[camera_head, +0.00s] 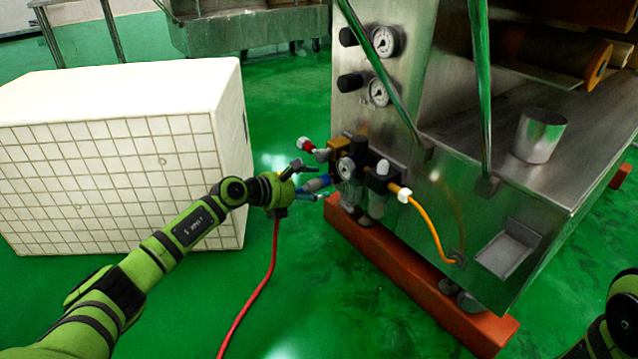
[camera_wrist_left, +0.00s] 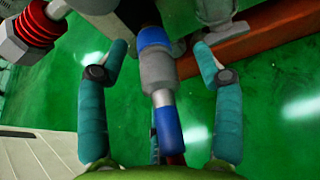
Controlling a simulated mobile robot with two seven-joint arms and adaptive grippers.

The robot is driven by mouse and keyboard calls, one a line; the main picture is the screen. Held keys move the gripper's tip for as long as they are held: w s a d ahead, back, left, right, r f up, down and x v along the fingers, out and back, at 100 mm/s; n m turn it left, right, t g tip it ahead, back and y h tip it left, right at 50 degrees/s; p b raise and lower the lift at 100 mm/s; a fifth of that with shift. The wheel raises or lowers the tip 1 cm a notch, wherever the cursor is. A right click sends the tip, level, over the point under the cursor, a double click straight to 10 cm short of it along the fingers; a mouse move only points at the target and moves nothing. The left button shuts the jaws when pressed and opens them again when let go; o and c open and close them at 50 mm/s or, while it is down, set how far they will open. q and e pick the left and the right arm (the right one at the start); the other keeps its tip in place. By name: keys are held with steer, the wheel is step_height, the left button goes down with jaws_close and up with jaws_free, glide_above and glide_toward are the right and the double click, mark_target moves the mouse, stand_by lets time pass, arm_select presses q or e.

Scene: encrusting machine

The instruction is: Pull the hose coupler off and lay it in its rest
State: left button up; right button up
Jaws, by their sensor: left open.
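The hose coupler (camera_head: 318,184), grey with blue parts, sits at the regulator unit (camera_head: 346,168) on the machine's side. In the left wrist view the coupler (camera_wrist_left: 157,72) runs down the middle, with a blue end (camera_wrist_left: 168,128) toward my palm. My left gripper (camera_head: 305,182) is open, its teal fingers on either side of the coupler with visible gaps in the wrist view (camera_wrist_left: 160,52). A red hose (camera_head: 262,285) hangs below the gripper to the floor. I cannot make out the coupler's rest. Part of my right arm shows at the lower right; its gripper is out of view.
A red-ended fitting (camera_head: 306,146) sticks out just above the coupler. Two gauges (camera_head: 384,40) are higher on the panel. An orange tube (camera_head: 432,225) runs right of the regulators. A white tiled block (camera_head: 120,160) stands left. Green floor below is open.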

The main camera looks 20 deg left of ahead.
arm_select(q)
jaws_close()
steer(key=c, duration=1.1)
jaws_free()
steer(key=shift+f, duration=0.1)
jaws_close()
steer(key=shift+s+d, duration=0.1)
steer(key=shift+s+f, duration=0.1)
steer(key=shift+f, duration=0.05)
steer(key=shift+s, duration=0.1)
steer(key=shift+s+a+p, duration=0.35)
steer(key=shift+s+a, duration=0.15)
steer(key=shift+s, duration=0.25)
steer(key=shift+a+v, duration=0.2)
steer(key=shift+v, duration=1.1)
